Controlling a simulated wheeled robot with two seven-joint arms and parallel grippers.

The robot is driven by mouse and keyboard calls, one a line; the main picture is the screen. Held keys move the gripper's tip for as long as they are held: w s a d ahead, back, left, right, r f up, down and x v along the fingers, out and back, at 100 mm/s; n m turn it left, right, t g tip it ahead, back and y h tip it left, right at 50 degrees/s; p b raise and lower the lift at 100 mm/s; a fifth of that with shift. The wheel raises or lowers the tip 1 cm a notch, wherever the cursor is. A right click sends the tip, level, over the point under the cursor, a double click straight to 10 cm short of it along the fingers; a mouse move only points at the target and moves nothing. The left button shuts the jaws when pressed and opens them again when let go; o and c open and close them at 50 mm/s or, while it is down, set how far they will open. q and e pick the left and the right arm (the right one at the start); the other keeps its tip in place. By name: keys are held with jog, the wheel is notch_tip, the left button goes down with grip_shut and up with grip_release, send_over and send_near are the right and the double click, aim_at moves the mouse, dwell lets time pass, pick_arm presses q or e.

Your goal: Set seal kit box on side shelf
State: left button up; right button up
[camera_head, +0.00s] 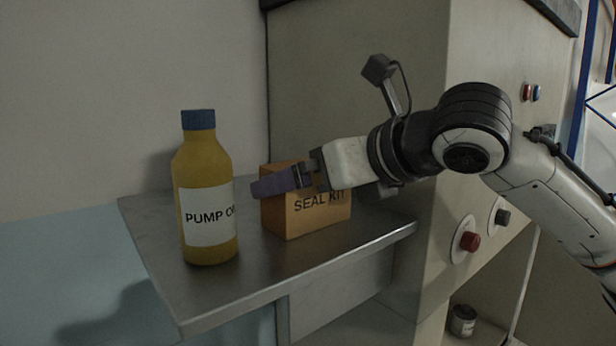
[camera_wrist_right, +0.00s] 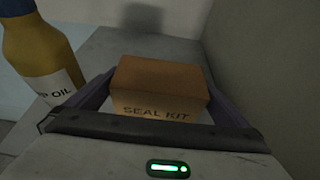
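The seal kit box (camera_head: 308,219), a brown carton with dark lettering, rests upright on the grey metal side shelf (camera_head: 225,292). In the right wrist view the box (camera_wrist_right: 160,92) lies between the two purple fingers of my right gripper (camera_wrist_right: 160,85). The fingers are wide apart on either side of it, with slivers of shelf visible near its front corners; contact at the tips is unclear. In the head view my right gripper (camera_head: 272,184) reaches in from the right and covers part of the box's upper front. My left gripper is in neither view.
A yellow pump oil bottle (camera_head: 207,170) with a blue cap stands left of the box, close to the fingertips. A beige cabinet wall (camera_head: 340,75) rises behind and right of the shelf. The shelf's front strip is clear.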

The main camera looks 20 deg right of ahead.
jog(key=shift+s+d+r, duration=0.15)
jog(key=shift+s+r, duration=0.2)
jog(key=shift+s, duration=0.05)
jog(key=v, duration=1.1)
jog(key=shift+b, duration=0.45)
jog(key=shift+s, duration=0.1)
